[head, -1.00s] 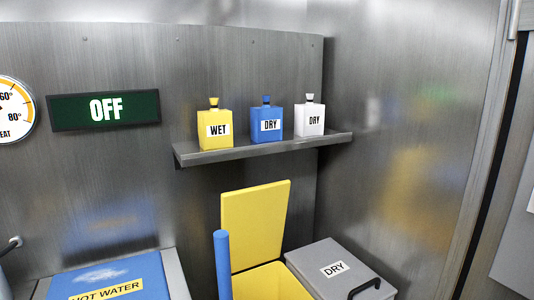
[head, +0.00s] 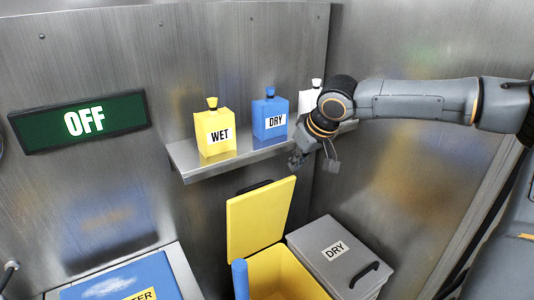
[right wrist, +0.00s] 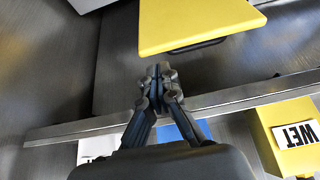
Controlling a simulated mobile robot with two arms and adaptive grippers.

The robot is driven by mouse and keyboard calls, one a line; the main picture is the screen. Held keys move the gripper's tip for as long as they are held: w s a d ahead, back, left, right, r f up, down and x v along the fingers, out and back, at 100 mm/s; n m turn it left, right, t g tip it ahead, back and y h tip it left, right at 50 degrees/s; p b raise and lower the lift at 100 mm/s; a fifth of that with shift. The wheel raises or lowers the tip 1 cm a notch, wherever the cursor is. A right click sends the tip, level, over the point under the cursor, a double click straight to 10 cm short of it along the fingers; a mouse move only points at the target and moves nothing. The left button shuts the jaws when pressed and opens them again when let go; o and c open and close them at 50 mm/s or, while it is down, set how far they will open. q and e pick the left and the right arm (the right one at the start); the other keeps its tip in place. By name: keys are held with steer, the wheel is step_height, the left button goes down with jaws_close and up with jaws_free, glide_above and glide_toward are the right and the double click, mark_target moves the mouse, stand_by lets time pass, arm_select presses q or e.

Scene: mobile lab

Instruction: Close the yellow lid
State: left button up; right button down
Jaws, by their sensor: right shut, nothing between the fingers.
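The yellow lid (head: 258,222) stands open and roughly upright behind the open yellow bin (head: 275,272). A dark handle shows at its top edge. In the right wrist view, the lid (right wrist: 195,20) is beyond my fingertips, with clear space between. My right gripper (head: 314,163) hangs by the front edge of the shelf, above and right of the lid, not touching it. In the right wrist view, its fingers (right wrist: 158,78) are shut together and empty. My left gripper is not in view.
The shelf (head: 188,163) holds yellow WET, blue DRY and white bottles; my right arm partly hides the white one. A grey DRY box (head: 318,242) with a closed lid stands right of the bin. A blue cylinder (head: 240,280) stands at the bin's front left.

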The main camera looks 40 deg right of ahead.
steer(key=w+f, duration=0.4)
steer(key=w+a+f, duration=0.1)
steer(key=f, duration=0.1)
steer(key=shift+w+p, duration=0.3)
steer(key=shift+w, duration=0.1)
steer(key=shift+d, duration=0.1)
